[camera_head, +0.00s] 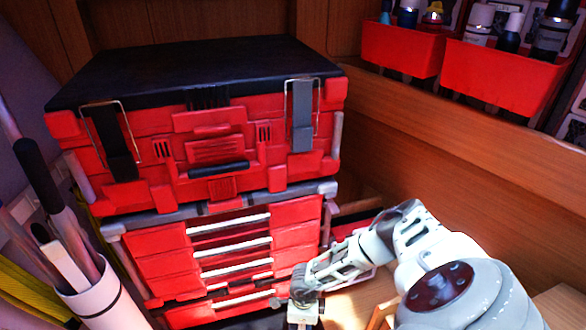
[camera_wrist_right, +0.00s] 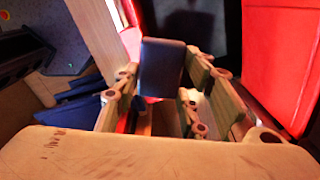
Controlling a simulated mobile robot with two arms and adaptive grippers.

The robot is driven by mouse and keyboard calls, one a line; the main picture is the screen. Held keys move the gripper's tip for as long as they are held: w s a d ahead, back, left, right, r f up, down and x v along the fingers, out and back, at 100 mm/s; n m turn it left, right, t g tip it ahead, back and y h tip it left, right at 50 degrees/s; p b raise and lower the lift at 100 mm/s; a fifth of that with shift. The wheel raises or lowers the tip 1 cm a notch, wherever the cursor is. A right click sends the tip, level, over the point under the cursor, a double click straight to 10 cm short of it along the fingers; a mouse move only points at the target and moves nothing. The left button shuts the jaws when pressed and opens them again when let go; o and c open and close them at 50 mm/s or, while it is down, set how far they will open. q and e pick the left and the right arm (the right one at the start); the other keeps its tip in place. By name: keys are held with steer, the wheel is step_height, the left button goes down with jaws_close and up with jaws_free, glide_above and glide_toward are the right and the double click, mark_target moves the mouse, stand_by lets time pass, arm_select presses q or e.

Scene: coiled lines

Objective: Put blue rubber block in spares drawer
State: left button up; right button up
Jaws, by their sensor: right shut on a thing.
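A dark blue block (camera_wrist_right: 163,67) sits between the fingers of my right gripper (camera_wrist_right: 165,88) in the right wrist view, and the gripper is shut on it. In the head view, my right arm reaches in from the right, low in front of the red tool chest (camera_head: 155,268). The block does not show clearly there. The chest has several drawers with pale handles, such as the top one (camera_head: 230,224). I read no label, so I cannot tell which is the spares drawer. The drawers I see look closed; the lowest part is cut off. My left gripper is out of view.
A red toolbox (camera_head: 210,122) with a black lid (camera_head: 200,70) and latches stands on the chest. A white holder (camera_head: 105,300) with long-handled things is at lower left. Red bins (camera_head: 500,75) with bottles hang at upper right. A wooden wall (camera_head: 440,130) runs along the right.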

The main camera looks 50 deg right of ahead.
steer(key=w+d+f+b, duration=0.2)
steer(key=w+d+b, duration=0.2)
steer(key=w, duration=0.2)
steer(key=f+b, duration=1)
steer(key=shift+a+f, duration=0.35)
arm_select(q)
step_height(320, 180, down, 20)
steer(key=b, duration=0.5)
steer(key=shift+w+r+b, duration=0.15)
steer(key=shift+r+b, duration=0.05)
steer(key=shift+b, duration=0.1)
arm_select(e)
step_height(320, 180, down, 5)
steer(key=shift+f, duration=0.2)
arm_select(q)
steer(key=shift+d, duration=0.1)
arm_select(e)
steer(key=shift+f, duration=0.15)
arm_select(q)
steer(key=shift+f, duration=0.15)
arm_select(e)
steer(key=o, duration=1.3)
steer(key=shift+c, duration=0.2)
